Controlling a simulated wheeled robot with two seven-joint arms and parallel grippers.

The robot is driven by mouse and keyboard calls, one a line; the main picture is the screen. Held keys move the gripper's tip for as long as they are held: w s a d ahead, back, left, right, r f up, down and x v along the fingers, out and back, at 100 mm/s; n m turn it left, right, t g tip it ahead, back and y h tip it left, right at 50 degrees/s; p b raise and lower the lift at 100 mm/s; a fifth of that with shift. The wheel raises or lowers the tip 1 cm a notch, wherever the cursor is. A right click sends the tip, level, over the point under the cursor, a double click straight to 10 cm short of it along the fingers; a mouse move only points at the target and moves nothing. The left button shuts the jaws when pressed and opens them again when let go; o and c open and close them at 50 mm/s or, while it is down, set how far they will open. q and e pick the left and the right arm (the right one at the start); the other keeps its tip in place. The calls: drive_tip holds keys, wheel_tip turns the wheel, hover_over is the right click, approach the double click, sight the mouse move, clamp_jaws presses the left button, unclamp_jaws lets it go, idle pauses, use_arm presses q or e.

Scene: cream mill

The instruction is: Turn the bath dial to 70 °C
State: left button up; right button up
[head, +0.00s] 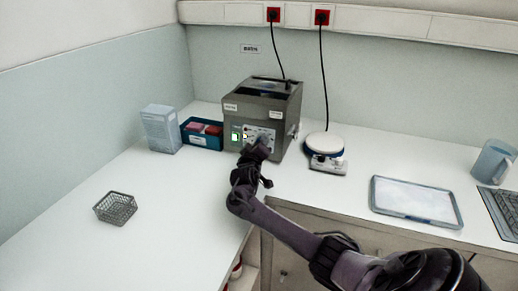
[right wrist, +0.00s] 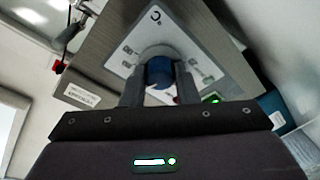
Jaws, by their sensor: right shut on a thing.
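The bath is a dark grey box (head: 255,102) on the counter near the back corner, with a pale control panel (right wrist: 197,40) on its front. A small green-lit display (head: 236,137) is at the panel's left in the head view; I cannot read its number. In the right wrist view the blue dial (right wrist: 159,72) sits between the two fingers of my right gripper (right wrist: 159,80), which is shut on it. In the head view my right gripper (head: 260,146) is up against the panel and hides the dial. My left gripper is not in view.
A blue bin with pink items (head: 203,143) and a pale box (head: 161,130) stand left of the bath. A hotplate stirrer (head: 324,145) stands to its right. A wire basket (head: 115,208) is at front left; a tray (head: 415,199) lies at right. The left counter is mostly clear.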

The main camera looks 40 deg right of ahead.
drive_tip(key=shift+f+m, duration=0.2)
drive_tip(key=shift+m, duration=0.2)
drive_tip(key=o, duration=1)
drive_tip(key=shift+r, duration=0.15)
drive_tip(key=b+v, duration=0.1)
drive_tip(key=v, duration=0.7)
drive_tip(key=shift+d, duration=0.1)
